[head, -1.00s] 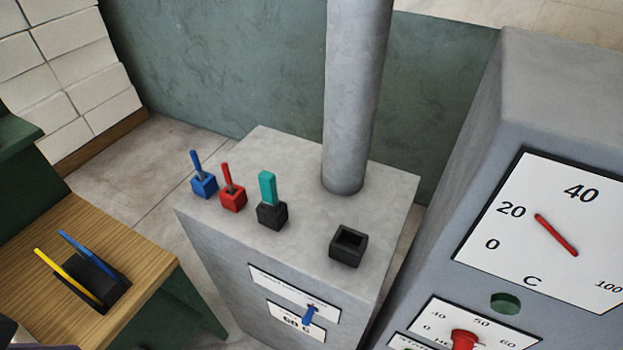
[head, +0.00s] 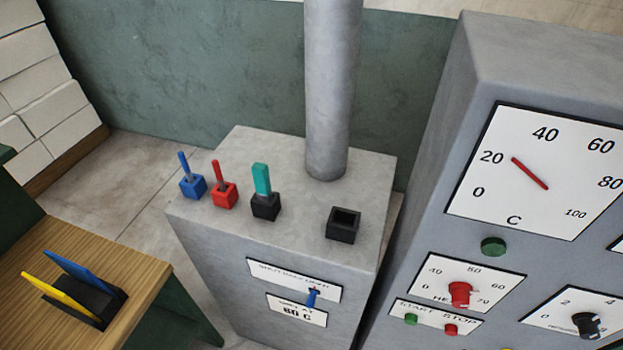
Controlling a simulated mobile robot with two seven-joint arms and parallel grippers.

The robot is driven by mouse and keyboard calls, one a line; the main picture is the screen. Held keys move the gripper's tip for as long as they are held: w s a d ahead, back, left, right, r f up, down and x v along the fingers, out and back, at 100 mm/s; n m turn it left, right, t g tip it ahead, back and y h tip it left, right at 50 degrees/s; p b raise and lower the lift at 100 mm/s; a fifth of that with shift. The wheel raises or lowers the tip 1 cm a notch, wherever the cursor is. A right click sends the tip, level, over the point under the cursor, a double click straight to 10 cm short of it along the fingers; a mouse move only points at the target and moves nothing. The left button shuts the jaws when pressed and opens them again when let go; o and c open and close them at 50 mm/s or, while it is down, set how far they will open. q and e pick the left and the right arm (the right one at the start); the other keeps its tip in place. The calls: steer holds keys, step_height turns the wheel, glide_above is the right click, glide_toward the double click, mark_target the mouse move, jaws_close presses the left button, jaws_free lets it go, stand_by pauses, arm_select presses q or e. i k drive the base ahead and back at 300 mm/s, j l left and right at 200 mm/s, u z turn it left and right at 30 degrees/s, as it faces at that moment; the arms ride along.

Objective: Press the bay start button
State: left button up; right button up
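The right cabinet's front carries a white plate (head: 434,311) lettered START and STOP. A small green button (head: 411,319) sits under START and a small red button (head: 450,329) under STOP. Whether this is the bay's start button I cannot tell. A larger round green button or lamp (head: 493,247) sits above, below the temperature dial (head: 560,172), whose red needle points near 20 C. Neither of my grippers is in view.
A red knob (head: 460,294) and a black knob (head: 587,325) stick out nearby. The grey box (head: 235,262) at centre holds blue, red and teal handles, a black empty socket (head: 343,224) and a pipe (head: 333,90). A wooden table (head: 120,255) is at left.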

mark_target(411, 319)
steer(key=k+j+z, duration=0.1)
steer(key=k, duration=0.3)
steer(key=z, duration=0.95)
steer(key=u, duration=0.15)
steer(key=j+z, duration=0.2)
steer(key=j, duration=0.15)
steer(key=k, duration=0.05)
